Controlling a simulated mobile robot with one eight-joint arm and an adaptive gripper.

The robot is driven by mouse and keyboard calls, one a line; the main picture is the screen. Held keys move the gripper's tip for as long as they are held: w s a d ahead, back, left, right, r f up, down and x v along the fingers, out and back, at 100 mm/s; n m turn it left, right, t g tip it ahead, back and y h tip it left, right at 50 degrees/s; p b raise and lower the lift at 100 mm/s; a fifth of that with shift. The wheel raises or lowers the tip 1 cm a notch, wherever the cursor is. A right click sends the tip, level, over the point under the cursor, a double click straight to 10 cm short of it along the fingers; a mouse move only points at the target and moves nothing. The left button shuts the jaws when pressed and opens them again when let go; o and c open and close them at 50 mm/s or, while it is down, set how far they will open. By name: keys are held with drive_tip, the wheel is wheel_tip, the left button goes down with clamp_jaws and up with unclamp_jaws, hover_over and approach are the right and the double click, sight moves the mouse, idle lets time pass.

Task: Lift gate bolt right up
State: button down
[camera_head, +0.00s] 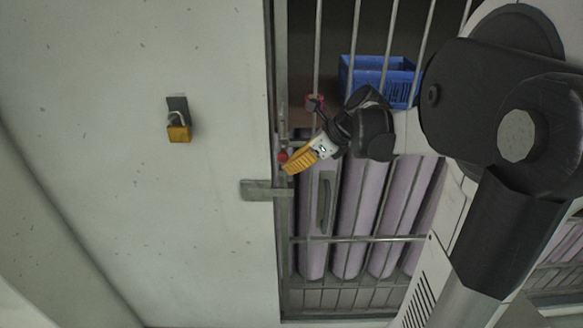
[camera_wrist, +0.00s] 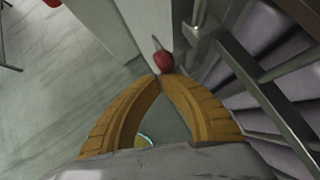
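The gate (camera_head: 357,239) is a grey barred frame next to a pale wall. A red knob (camera_head: 283,156), seemingly the gate bolt's handle, sits at the gate's left edge. It also shows in the wrist view (camera_wrist: 163,61), with a thin rod rising from it beside a metal post. My gripper (camera_head: 288,170) has yellow fingers and is just below and right of the knob in the head view. In the wrist view its fingertips (camera_wrist: 160,78) meet, and the knob lies just beyond them. Nothing shows between the fingers. Whether the tips touch the knob, I cannot tell.
A yellow padlock (camera_head: 179,132) hangs on the wall at left. A grey metal plate (camera_head: 263,190) sticks out across the gate edge below the knob. A blue crate (camera_head: 398,82) stands behind the bars.

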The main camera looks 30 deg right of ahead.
drive_tip(key=shift+r, duration=0.45)
wheel_tip(320, 180, down, 3)
drive_tip(key=s+d+b, duration=0.1)
drive_tip(key=s+b, duration=0.1)
drive_tip(key=b, duration=0.1)
drive_tip(key=p+v, duration=0.3)
drive_tip(key=v, duration=0.6)
drive_tip(key=shift+d+p, duration=0.15)
drive_tip(key=shift+p, duration=0.15)
drive_tip(key=shift+r, duration=0.15)
